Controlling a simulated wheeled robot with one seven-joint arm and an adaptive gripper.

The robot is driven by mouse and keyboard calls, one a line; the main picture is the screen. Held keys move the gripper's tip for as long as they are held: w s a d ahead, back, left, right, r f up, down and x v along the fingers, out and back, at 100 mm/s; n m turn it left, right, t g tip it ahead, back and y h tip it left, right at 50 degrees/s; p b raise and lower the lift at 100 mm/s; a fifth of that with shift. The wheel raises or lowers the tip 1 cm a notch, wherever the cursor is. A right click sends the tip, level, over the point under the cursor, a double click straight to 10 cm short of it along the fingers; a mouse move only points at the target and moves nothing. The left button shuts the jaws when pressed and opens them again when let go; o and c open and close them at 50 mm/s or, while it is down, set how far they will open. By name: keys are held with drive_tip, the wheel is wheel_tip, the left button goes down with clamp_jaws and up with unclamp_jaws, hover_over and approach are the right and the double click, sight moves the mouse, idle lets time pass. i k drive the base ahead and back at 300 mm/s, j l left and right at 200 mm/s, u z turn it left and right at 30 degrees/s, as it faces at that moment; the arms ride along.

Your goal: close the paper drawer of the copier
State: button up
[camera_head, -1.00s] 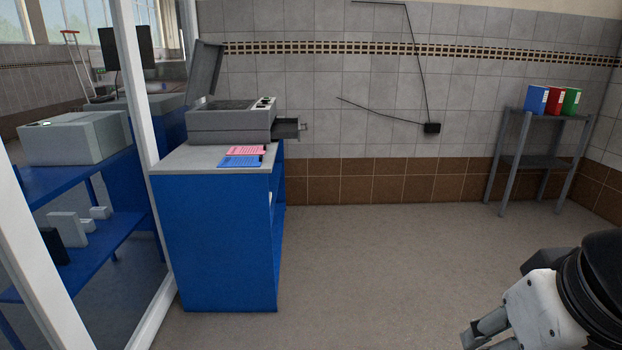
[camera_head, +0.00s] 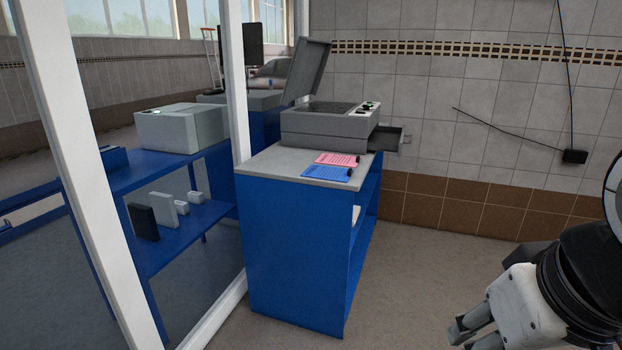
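The grey copier (camera_head: 322,128) stands on top of a blue cabinet with its lid (camera_head: 308,72) raised. Its dark paper drawer (camera_head: 386,138) sticks out from the right side, with a small handle at its outer end. My gripper (camera_head: 462,334) is at the bottom right, low over the floor and well apart from the drawer. Its fingers are partly cut off by the lower edge, so its opening does not show clearly. I see nothing held in it.
The blue cabinet (camera_head: 292,246) has an open right side. A pink clipboard (camera_head: 338,159) and a blue clipboard (camera_head: 327,173) lie on its top. A white-framed glass partition (camera_head: 238,110) stands at left. The floor (camera_head: 405,270) right of the cabinet is clear.

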sight(382, 138)
drive_tip(key=i+l, duration=0.25)
drive_tip(key=i+l+u, duration=0.1)
drive_tip(key=l, duration=0.4)
drive_tip(key=i+l, duration=0.35)
drive_tip(key=i+l+u, duration=0.1)
drive_tip(key=l, duration=0.3)
drive_tip(key=i+l, duration=0.3)
drive_tip(key=i+l+u, duration=0.1)
drive_tip(key=i+l, duration=0.15)
drive_tip(key=l, duration=0.3)
drive_tip(key=i+l, duration=0.25)
drive_tip(key=l, duration=0.15)
drive_tip(key=i+l, duration=0.25)
drive_tip(key=l, duration=0.15)
drive_tip(key=i+l, duration=0.2)
drive_tip(key=l, duration=0.2)
drive_tip(key=i+l+u, duration=0.2)
drive_tip(key=i+l, duration=0.5)
